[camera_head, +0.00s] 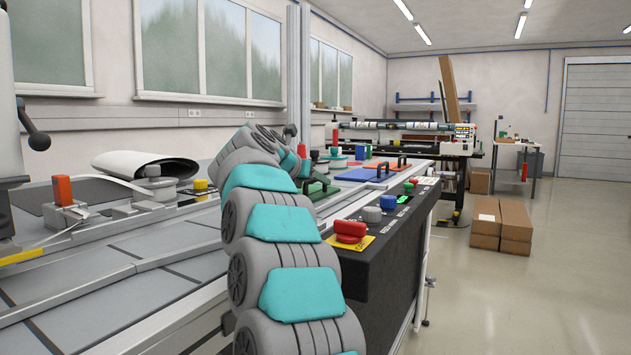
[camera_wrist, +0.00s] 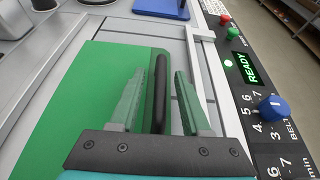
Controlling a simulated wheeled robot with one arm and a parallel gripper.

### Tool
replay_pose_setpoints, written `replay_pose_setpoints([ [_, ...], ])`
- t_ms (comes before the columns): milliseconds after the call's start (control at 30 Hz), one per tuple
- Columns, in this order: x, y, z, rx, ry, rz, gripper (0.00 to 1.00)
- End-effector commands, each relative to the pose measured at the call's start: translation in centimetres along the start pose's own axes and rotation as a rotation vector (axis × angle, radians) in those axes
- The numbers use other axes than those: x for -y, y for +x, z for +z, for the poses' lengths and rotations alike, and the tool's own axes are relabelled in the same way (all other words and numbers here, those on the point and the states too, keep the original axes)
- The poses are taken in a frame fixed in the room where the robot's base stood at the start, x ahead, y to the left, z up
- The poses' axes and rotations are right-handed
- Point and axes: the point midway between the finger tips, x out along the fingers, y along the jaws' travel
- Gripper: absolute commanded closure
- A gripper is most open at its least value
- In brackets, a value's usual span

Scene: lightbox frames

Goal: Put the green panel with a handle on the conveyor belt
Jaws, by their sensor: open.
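The green panel (camera_wrist: 85,105) lies flat on the light worktop in the wrist view, with a black bar handle (camera_wrist: 160,85) along its right side. My gripper (camera_wrist: 160,78) is open, with one finger on each side of the handle; whether either finger touches it I cannot tell. In the head view my gripper (camera_head: 303,168) is low over the green panel (camera_head: 322,191), which my arm partly hides. A long grey surface with panel seams (camera_head: 110,262) runs along the left; I cannot tell whether it is the conveyor belt.
A blue panel (camera_head: 366,173) with a handle lies beyond the green one, and a red panel (camera_head: 383,165) farther back. A black control console (camera_head: 392,225) runs along the right edge, with a red button (camera_head: 350,229) and a blue knob (camera_wrist: 273,107).

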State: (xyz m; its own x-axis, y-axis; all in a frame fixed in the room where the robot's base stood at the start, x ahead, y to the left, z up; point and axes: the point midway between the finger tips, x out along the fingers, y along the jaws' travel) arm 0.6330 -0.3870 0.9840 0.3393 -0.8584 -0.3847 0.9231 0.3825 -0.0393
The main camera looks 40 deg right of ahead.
Motion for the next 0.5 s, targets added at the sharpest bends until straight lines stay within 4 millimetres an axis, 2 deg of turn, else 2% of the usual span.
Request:
replay_pose_setpoints([
  [167, -0.2, -1.8, -0.1, 0.002, 0.000, 0.006, 0.53],
  [500, -0.2, -8.6, -0.1, 0.002, 0.000, 0.005, 0.53],
])
